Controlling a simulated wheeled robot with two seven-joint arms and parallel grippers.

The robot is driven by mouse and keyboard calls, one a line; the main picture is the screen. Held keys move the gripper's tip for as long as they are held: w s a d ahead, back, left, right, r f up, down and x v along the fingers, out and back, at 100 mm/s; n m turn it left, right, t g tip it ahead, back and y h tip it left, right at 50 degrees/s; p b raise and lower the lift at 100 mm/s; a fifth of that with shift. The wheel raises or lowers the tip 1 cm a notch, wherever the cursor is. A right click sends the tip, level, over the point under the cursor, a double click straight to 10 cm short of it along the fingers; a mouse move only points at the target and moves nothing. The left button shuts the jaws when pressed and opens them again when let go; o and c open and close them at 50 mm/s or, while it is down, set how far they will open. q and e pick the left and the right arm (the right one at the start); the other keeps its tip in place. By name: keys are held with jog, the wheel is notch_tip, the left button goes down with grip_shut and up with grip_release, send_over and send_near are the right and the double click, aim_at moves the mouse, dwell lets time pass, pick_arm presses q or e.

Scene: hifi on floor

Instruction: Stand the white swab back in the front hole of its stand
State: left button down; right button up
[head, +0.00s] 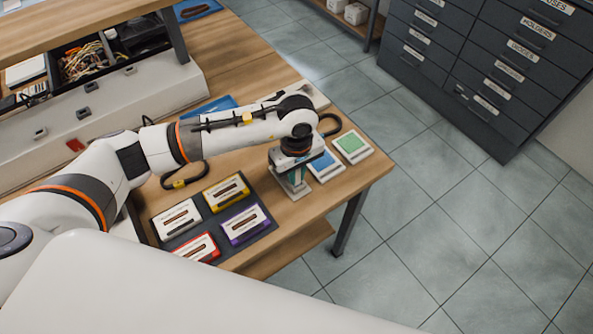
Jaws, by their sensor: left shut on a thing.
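My left gripper (291,178) points down over the right part of the wooden bench, just left of a blue-topped pad. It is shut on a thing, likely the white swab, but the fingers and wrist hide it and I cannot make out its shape. A pale block shows low around the fingertips; I cannot tell whether it is part of the stand or of the gripper. The stand's holes cannot be made out. My right gripper is out of view.
The blue-topped pad (326,166) and a green-topped pad (352,146) lie near the bench's right edge. A dark mat (211,221) holds several colored cassettes left of the gripper. A raised shelf (75,40) stands behind. Grey drawers (470,75) stand beyond open floor.

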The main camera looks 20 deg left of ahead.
pick_arm(q)
jog(key=c, duration=1.3)
grip_release()
notch_tip(320, 180, up, 11)
jog(key=shift+r+b, duration=0.15)
jog(key=shift+b, duration=0.85)
jog(key=shift+r+p, duration=0.95)
jog(key=shift+r, duration=2.4)
